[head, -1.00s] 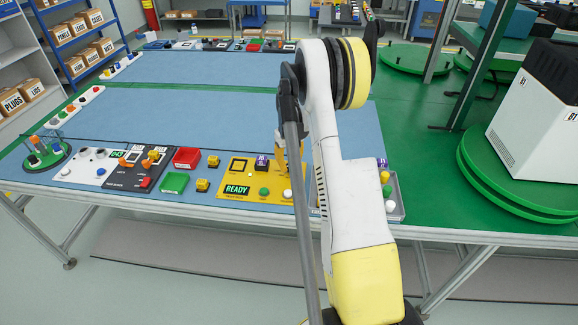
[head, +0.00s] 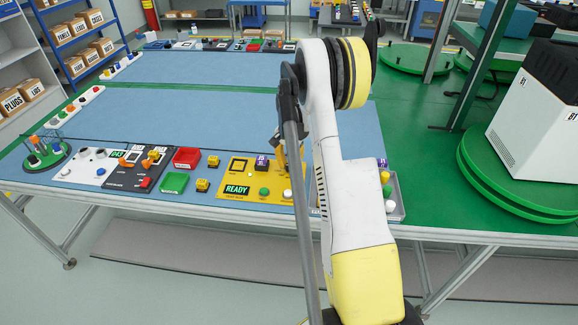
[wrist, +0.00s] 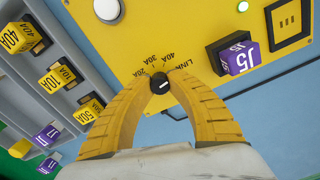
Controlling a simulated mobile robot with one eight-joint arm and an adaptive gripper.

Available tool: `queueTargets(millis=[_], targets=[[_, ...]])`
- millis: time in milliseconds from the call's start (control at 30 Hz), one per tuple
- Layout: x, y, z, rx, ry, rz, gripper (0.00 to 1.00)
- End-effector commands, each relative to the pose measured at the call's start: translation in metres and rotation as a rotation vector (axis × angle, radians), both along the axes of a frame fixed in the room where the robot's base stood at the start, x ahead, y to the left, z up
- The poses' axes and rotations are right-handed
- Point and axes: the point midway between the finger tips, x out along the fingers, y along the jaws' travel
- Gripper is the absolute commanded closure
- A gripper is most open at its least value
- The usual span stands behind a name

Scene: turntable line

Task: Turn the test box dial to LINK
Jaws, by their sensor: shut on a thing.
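The yellow test box (head: 226,171) lies on the blue bench, with a display reading READY. It fills the upper part of the wrist view (wrist: 180,30). Its black dial (wrist: 160,84) has a short white mark. Labels 20A, 30A, 40A and LINK fan around the dial's far side, with LINK at the right. The white mark is small, so I cannot tell which label it points to. My gripper (wrist: 160,80) has its yellow fingers shut on the dial, one on each side. In the head view my arm hides the dial.
A grey tray (wrist: 62,58) of yellow and purple blocks is at the left in the wrist view. Red (head: 187,157) and green (head: 174,182) bins stand left of the box.

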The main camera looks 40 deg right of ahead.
Motion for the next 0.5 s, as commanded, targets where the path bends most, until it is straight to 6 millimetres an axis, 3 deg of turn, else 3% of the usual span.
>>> queueTargets(millis=[500], targets=[[-0.0003,0.0,-0.0002,0.0,0.001,-0.176,1.0]])
